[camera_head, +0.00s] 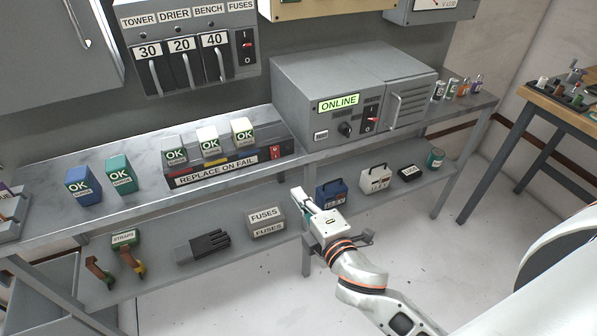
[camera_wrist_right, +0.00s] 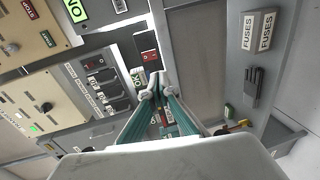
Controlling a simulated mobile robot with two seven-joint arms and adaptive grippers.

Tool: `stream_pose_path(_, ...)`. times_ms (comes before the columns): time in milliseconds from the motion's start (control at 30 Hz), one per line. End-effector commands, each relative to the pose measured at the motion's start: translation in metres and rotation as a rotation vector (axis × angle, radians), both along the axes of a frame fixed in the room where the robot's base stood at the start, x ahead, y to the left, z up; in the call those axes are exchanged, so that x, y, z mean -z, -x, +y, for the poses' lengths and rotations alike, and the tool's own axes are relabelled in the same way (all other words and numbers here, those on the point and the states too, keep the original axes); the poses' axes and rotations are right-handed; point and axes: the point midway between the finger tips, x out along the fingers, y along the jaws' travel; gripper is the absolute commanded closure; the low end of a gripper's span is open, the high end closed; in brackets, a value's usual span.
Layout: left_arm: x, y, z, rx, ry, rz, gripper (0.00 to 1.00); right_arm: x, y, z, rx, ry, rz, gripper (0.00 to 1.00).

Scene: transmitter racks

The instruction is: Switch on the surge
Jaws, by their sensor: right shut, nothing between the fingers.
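The surge unit is a long dark box (camera_head: 228,174) on the workbench, labelled REPLACE ON FAIL. Three modules with green OK labels (camera_head: 210,141) stand on it. Its small red switch (camera_head: 275,152) is at the right end; its position is too small to read. A red and black switch (camera_wrist_right: 147,46), apparently this one, shows in the right wrist view just beyond the fingertips. My right gripper (camera_head: 299,195) is shut and empty, in front of the bench edge, right of and below the switch, apart from it. Its fingertips also show in the right wrist view (camera_wrist_right: 150,92). My left gripper is out of view.
A grey cabinet (camera_head: 300,82) with an ONLINE sign stands right of the surge unit. Blue (camera_head: 83,186) and green (camera_head: 121,175) OK modules stand to its left. The lower shelf holds a FUSES box (camera_head: 266,220), gloves (camera_head: 210,246) and batteries (camera_head: 332,193). Open floor lies in front.

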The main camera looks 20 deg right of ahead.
Motion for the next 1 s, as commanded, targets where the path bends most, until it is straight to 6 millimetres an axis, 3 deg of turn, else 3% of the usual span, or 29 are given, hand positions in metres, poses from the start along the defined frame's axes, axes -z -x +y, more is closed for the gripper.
stream_pose_path(167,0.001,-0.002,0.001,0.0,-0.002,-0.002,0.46,-0.01,-0.004,0.0,0.002,0.042,-0.024,1.0)
stream_pose_path(567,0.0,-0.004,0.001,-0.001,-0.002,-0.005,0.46,-0.009,-0.008,0.0,0.002,0.04,-0.024,1.0)
stream_pose_path(767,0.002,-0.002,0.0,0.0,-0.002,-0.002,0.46,-0.007,-0.035,0.001,0.001,0.04,-0.026,1.0)
stream_pose_path(1000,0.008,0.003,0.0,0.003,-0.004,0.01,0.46,0.0,-0.081,0.002,0.002,0.04,-0.024,1.0)
